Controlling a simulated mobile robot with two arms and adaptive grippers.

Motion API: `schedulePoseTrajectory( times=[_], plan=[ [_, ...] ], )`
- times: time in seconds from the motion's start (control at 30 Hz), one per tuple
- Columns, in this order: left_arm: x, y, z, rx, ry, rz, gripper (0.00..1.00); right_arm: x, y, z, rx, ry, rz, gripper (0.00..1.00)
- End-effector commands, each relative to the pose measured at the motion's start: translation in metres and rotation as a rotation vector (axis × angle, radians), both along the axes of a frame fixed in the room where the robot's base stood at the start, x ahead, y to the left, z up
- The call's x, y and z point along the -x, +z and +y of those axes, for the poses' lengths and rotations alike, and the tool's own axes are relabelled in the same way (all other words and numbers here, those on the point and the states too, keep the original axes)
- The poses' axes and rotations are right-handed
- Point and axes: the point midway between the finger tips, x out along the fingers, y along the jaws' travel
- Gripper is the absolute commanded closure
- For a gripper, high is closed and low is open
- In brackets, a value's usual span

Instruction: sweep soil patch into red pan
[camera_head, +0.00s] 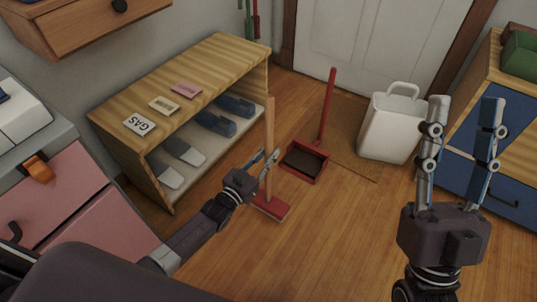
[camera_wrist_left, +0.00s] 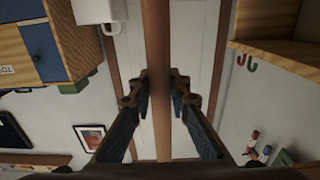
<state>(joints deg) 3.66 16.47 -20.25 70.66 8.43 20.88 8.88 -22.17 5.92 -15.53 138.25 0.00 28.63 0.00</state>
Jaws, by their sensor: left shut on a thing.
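The red pan (camera_head: 318,178) lies on the wooden floor, with its long red handle (camera_head: 327,105) standing up. A dark brown area fills its inside; I cannot tell whether it is soil or the pan's shaded bottom. No separate soil patch shows clearly on the floor. A broom with a wooden handle (camera_head: 269,125) and a red head (camera_head: 272,208) stands left of the pan, head at the floor. My left gripper (camera_head: 265,160) is shut on the handle, which also runs between its fingers in the left wrist view (camera_wrist_left: 157,40). My right gripper (camera_head: 466,102) is open and empty at the right.
A wooden shoe shelf (camera_head: 198,75) with several shoes stands at the left, close to my left arm. A white bin (camera_head: 391,128) stands behind the pan on a brown mat (camera_head: 350,158). A blue-fronted cabinet (camera_head: 508,150) is at the right. The front floor is clear.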

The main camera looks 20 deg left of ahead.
Motion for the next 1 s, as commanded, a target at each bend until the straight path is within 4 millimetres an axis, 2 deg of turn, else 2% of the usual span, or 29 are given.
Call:
schedulePoseTrajectory(
  times=[0.03, 0.6, 0.8, 1.0],
  plan=[
    [-0.001, 0.005, 0.0, 0.002, 0.0, -0.006, 1.0, -0.005, -0.002, 0.001, 0.008, -0.002, 0.025, 0.6],
    [-0.005, 0.02, 0.0, 0.002, 0.001, -0.006, 1.0, -0.052, -0.047, 0.008, 0.094, -0.018, 0.314, 0.6],
    [-0.006, 0.023, 0.0, 0.002, 0.001, -0.006, 1.0, -0.061, -0.061, 0.009, 0.114, -0.021, 0.386, 0.6],
    [-0.006, 0.023, 0.0, 0.002, 0.001, -0.006, 1.0, -0.063, -0.065, 0.009, 0.119, -0.022, 0.403, 0.6]
  ],
)
